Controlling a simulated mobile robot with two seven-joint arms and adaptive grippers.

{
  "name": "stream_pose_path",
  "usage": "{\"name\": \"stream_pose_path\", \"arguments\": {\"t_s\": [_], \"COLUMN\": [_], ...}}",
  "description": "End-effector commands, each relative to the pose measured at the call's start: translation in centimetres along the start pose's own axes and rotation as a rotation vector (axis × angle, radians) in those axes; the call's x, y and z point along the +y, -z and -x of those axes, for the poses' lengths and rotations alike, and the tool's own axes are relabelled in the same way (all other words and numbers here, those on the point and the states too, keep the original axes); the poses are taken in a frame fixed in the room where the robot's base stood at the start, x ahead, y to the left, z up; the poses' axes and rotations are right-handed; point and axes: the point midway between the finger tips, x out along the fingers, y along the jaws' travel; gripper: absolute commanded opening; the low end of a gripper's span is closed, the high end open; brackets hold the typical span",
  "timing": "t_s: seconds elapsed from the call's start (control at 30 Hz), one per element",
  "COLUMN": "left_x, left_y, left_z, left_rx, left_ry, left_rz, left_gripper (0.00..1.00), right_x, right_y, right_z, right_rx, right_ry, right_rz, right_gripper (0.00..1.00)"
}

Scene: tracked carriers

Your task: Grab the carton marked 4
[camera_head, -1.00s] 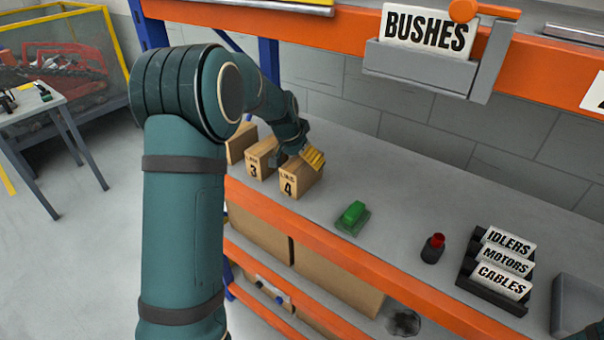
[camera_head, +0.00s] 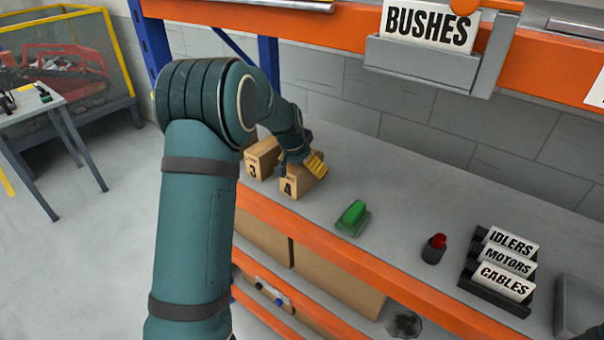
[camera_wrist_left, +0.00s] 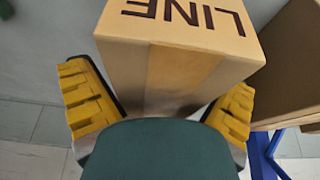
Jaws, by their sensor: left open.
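The carton marked 4 (camera_head: 288,188) is a small brown box standing on the grey shelf top, near its front edge. My left gripper (camera_head: 305,167), with yellow finger pads, is over its top, and the gripper and wrist hide part of the carton. In the left wrist view, a carton face lettered LINE (camera_wrist_left: 185,45) lies between the two yellow fingers of the open left gripper (camera_wrist_left: 160,108). I cannot tell whether either finger touches it.
The carton marked 3 (camera_head: 255,168) stands close to the left of carton 4. A green object (camera_head: 352,215) sits to the right, then a black-and-red item (camera_head: 434,248) and a label rack (camera_head: 492,292). An orange beam (camera_head: 330,250) edges the shelf.

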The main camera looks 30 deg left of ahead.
Motion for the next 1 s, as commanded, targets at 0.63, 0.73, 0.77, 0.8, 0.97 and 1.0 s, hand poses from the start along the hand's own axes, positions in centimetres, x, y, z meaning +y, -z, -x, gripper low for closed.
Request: {"name": "stream_pose_path", "arguments": {"t_s": [0.63, 0.73, 0.77, 0.8, 0.97, 1.0], "left_x": [-0.02, -0.04, -0.04, -0.04, -0.02, -0.02], "left_y": [-0.02, 0.1, 0.11, 0.1, 0.21, 0.3], "left_z": [-0.07, 0.03, 0.03, 0.03, 0.3, 0.53], "left_rx": [0.001, 0.004, 0.004, 0.004, 0.003, 0.003], "left_ry": [0.0, 0.001, 0.001, 0.001, 0.001, 0.001], "left_rz": [0.001, 0.0, 0.0, 0.0, 0.0, 0.0], "left_gripper": [0.23, 0.23, 0.23, 0.23, 0.23, 0.23], "right_x": [0.03, 0.03, 0.03, 0.03, -0.07, -0.15], "right_y": [-0.01, -0.01, -0.01, -0.01, 0.02, 0.05], "right_z": [-0.09, -0.09, -0.09, -0.09, 0.18, 0.4], "right_rx": [0.0, 0.0, 0.0, 0.0, 0.0, 0.0], "right_ry": [0.0, 0.0, 0.0, 0.0, 0.0, 0.0], "right_rz": [0.0, 0.0, 0.0, 0.0, 0.0, 0.0], "right_gripper": [0.0, 0.0, 0.0, 0.0, 0.0, 0.0]}}
